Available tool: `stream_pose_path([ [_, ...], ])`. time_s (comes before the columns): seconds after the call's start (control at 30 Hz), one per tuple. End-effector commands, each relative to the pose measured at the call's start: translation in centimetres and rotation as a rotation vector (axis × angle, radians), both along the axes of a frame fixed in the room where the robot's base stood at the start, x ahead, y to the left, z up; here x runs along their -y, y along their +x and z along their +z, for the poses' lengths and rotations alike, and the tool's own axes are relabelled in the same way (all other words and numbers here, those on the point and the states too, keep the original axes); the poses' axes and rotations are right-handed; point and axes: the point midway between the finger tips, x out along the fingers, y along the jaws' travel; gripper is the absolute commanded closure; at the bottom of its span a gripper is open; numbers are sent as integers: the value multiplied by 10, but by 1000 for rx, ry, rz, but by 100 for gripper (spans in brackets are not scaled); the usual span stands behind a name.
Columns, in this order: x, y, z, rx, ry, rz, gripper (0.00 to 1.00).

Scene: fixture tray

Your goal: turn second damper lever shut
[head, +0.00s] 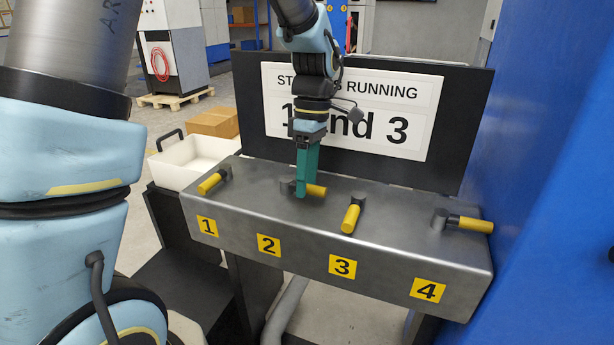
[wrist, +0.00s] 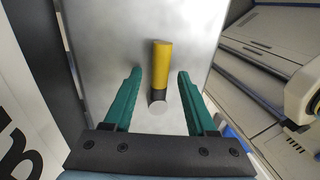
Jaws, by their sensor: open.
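The second damper lever (head: 316,190) has a yellow grip and sits behind label 2 on a grey metal box (head: 390,259). Its grip points right along the box; its pivot end is partly hidden by my gripper (head: 303,193). In the wrist view, the yellow grip (wrist: 162,57) and its dark collar lie between the two green fingers of my gripper (wrist: 160,75). The fingers are open, with a gap on each side of the lever. I cannot tell how far the tips are above the box top.
Lever 1 (head: 211,183) points front-left, lever 3 (head: 351,217) points to the front, and lever 4 (head: 469,224) points right. A sign (head: 408,90) behind reads "RUNNING" and "1 and 3", partly hidden by my arm. A white bin (head: 183,163) stands left; a blue wall (head: 555,200) is close right.

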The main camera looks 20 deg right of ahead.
Motion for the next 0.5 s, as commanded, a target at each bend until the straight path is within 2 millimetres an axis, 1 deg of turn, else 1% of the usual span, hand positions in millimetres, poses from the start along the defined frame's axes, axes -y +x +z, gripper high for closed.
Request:
stream_pose_path([
  [0.13,0,0,0,0,0,0,43],
  [0.5,0,0,0,0,0,0,85],
])
